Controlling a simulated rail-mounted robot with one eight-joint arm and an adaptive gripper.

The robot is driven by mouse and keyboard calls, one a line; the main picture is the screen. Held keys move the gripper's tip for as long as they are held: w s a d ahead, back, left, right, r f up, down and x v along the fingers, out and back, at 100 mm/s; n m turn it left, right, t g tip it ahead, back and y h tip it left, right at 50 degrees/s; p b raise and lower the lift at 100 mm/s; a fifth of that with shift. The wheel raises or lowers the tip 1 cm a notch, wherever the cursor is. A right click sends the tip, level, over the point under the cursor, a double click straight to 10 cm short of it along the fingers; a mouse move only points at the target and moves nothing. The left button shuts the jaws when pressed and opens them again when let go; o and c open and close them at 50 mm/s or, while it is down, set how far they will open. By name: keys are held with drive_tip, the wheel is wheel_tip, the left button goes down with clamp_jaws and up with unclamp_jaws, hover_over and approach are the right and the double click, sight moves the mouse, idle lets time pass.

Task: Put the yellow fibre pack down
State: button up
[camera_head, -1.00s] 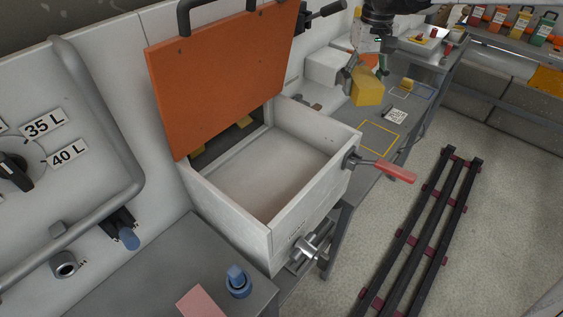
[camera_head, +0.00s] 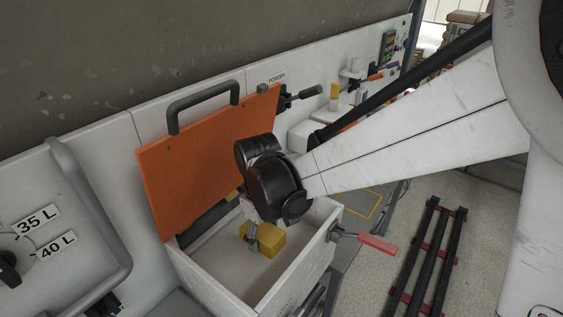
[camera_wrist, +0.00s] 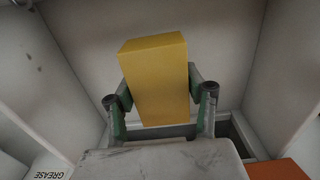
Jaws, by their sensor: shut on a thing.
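The yellow fibre pack (camera_head: 270,240) is a plain yellow block. It is inside the white open-topped box (camera_head: 190,282), seen from above in the head view. My gripper (camera_head: 252,238) is shut on it, one finger on each side. In the wrist view the pack (camera_wrist: 155,75) stands out between the two green-padded fingers of my gripper (camera_wrist: 160,100), with the box's pale walls around it. I cannot tell whether the pack touches the box floor. My wrist hides part of the box's back edge.
The orange lid (camera_head: 195,150) stands open behind the box, close to my wrist. A red-handled lever (camera_head: 365,240) sticks out from the box's right corner. A yellow-outlined square (camera_head: 362,205) lies on the bench to the right. Dark rails (camera_head: 425,255) lie on the floor.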

drive_tip(key=shift+f, duration=2.7)
drive_tip(key=shift+f, duration=0.15)
drive_tip(key=o, duration=1.2)
